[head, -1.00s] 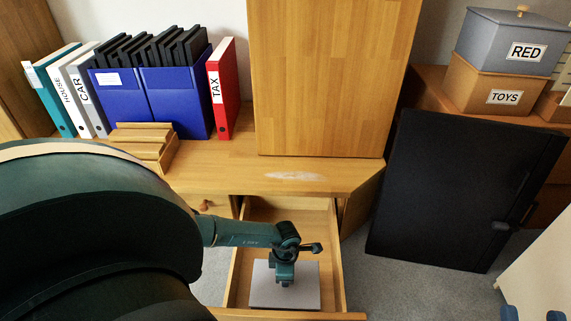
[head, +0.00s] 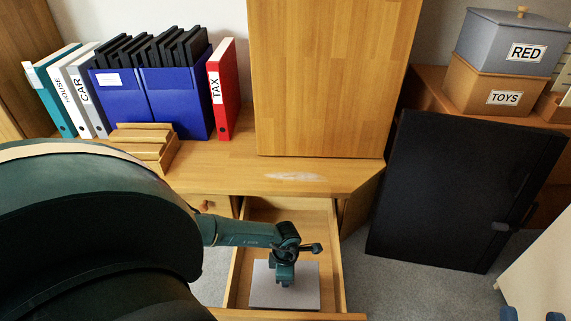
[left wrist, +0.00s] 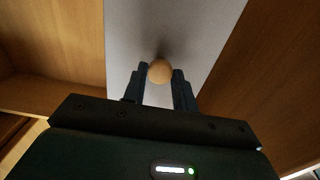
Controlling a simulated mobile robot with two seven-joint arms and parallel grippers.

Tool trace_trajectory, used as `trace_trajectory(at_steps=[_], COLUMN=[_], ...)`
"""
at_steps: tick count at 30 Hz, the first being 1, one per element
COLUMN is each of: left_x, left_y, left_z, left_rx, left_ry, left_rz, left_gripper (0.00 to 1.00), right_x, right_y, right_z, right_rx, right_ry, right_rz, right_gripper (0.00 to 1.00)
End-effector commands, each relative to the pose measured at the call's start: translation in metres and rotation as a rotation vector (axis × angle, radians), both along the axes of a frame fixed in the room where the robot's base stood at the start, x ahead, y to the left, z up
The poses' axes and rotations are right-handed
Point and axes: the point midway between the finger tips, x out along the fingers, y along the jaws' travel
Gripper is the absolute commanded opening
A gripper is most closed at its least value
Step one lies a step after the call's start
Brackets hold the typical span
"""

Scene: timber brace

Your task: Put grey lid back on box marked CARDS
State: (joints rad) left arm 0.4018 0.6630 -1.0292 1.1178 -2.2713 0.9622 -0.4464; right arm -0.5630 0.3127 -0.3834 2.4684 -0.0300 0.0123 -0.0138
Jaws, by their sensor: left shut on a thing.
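The grey lid (head: 305,290) is in the open drawer, seen from above as a flat grey square. In the left wrist view the lid (left wrist: 200,30) has a round wooden knob (left wrist: 160,71). My left gripper (head: 285,281) is over the lid, its fingers (left wrist: 159,84) shut on the knob from both sides. I cannot tell whether the lid rests on the drawer floor. My right gripper (head: 532,315) shows only as two blue fingertips, apart, at the bottom right edge, with nothing seen between them. No box marked CARDS can be read in view.
The drawer (head: 340,275) is pulled out under the desk (head: 225,178). A tall wooden cabinet (head: 325,80) stands on it. A black panel (head: 450,190) leans at the right. Boxes marked RED (head: 490,42) and TOYS (head: 480,90) are stacked behind it. Binders (head: 225,90) stand at the left.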

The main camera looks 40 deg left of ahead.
Motion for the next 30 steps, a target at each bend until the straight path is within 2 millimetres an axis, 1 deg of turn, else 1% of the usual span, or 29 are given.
trace_trajectory(at_steps=[17, 26, 27, 30], left_x=[0.000, 0.000, 0.000, 0.000], left_y=[0.000, 0.000, 0.000, 0.000], left_z=[-0.011, -0.011, -0.011, -0.011], left_rx=[0.000, -0.001, -0.001, -0.001], left_ry=[0.000, -0.001, -0.001, -0.001], left_rz=[0.000, 0.000, 0.000, 0.000], left_gripper=[0.00, 0.00, 0.31, 0.39], right_x=[0.000, 0.000, 0.000, 0.000], right_y=[0.000, 0.000, 0.000, 0.000], right_z=[-0.009, -0.009, -0.009, -0.009], right_rx=[0.001, 0.000, 0.000, 0.000], right_ry=[-0.001, -0.001, -0.001, -0.001], right_rz=[-0.001, 0.000, 0.000, 0.000], right_gripper=[0.36, 0.36, 0.36, 0.36])
